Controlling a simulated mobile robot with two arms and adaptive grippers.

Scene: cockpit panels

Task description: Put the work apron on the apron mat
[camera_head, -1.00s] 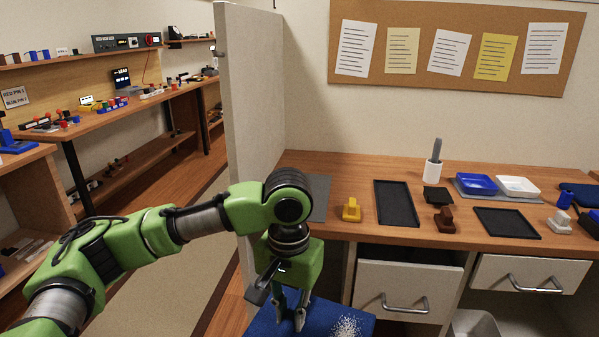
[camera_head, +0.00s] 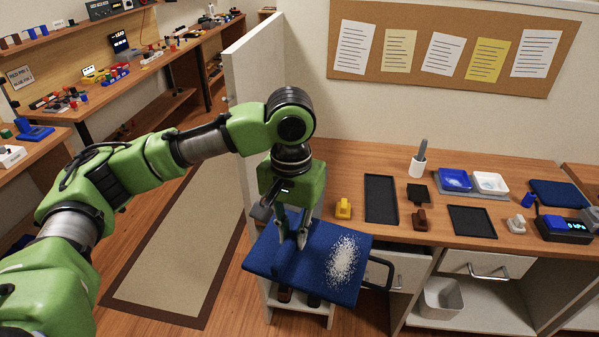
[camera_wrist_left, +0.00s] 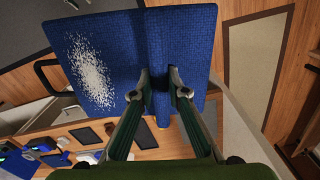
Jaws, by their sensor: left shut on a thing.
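The work apron (camera_head: 312,262) is a blue cloth with a white speckled patch and a black loop at its right side. My left gripper (camera_head: 292,240) is shut on a raised fold of the apron near its middle. In the left wrist view the apron (camera_wrist_left: 204,45) spreads out beyond both fingertips (camera_wrist_left: 162,88). The apron is in front of the desk, over a low white stand; I cannot tell whether it touches the stand. I cannot make out the apron mat for certain; a grey mat at the desk's left end is mostly hidden behind my arm. My right gripper is not in view.
The desk (camera_head: 345,168) carries a yellow block (camera_head: 343,209), black trays (camera_head: 381,198) (camera_head: 472,221), a brown block (camera_head: 420,220) and blue and white dishes. A partition (camera_head: 255,75) stands at its left end. A white bin (camera_head: 440,298) is below.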

